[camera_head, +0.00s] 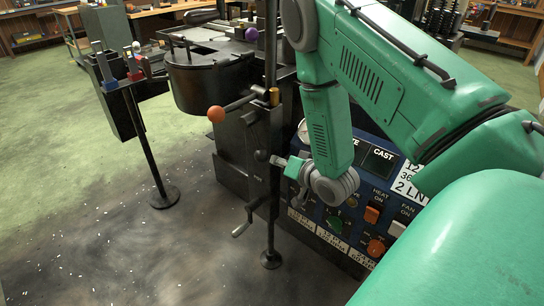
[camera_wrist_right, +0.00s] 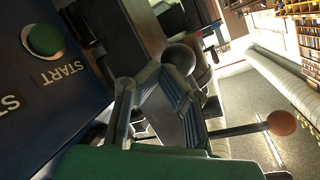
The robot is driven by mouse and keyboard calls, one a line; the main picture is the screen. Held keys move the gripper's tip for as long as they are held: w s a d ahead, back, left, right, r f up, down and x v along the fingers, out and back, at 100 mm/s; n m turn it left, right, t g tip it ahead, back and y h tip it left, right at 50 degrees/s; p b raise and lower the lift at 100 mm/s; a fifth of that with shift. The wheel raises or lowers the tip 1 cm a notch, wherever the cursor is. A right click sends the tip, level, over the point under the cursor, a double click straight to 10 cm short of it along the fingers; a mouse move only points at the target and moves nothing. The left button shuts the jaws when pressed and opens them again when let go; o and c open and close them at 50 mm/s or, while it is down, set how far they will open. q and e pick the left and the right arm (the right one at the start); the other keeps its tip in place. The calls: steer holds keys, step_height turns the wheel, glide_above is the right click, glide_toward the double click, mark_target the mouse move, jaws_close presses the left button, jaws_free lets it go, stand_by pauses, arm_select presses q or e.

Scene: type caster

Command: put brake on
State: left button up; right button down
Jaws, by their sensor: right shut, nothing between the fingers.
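The type caster (camera_head: 205,85) is a dark machine with a blue control panel (camera_head: 345,230). I cannot tell which of its levers is the brake. A lever with an orange ball (camera_head: 216,114) sticks out to the left; the ball also shows in the wrist view (camera_wrist_right: 281,122). A dark round knob (camera_head: 260,155) sits below it on the machine's side. My right gripper (camera_head: 277,160) is shut and empty, its tips close to this knob. In the wrist view the knob (camera_wrist_right: 180,58) lies just beyond the fingers; contact cannot be told. My left gripper is out of view.
A vertical dark post (camera_head: 270,215) stands beside the gripper, with a crank handle (camera_head: 242,229) low down. A green START button (camera_wrist_right: 45,39) is close by. A stand with a box (camera_head: 115,110) is at left.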

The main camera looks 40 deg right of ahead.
steer(key=s+d+r+m+y+b, duration=0.1)
steer(key=s+d+m+y, duration=0.15)
steer(key=s, duration=0.35)
steer(key=s+d+r+m+y, duration=0.1)
steer(key=s+r+m+y, duration=0.15)
steer(key=s+m, duration=0.2)
steer(key=shift+n+t, duration=0.3)
steer(key=shift+t, duration=0.1)
steer(key=b+x, duration=0.1)
steer(key=x, duration=0.3)
steer(key=b+x, duration=0.1)
steer(key=x, duration=0.3)
steer(key=b+x, duration=0.1)
steer(key=x, duration=0.3)
steer(key=shift+w+a+f+b, duration=0.2)
steer(key=shift+a+f+b, duration=0.15)
steer(key=shift+a, duration=0.1)
steer(key=shift+y, duration=0.3)
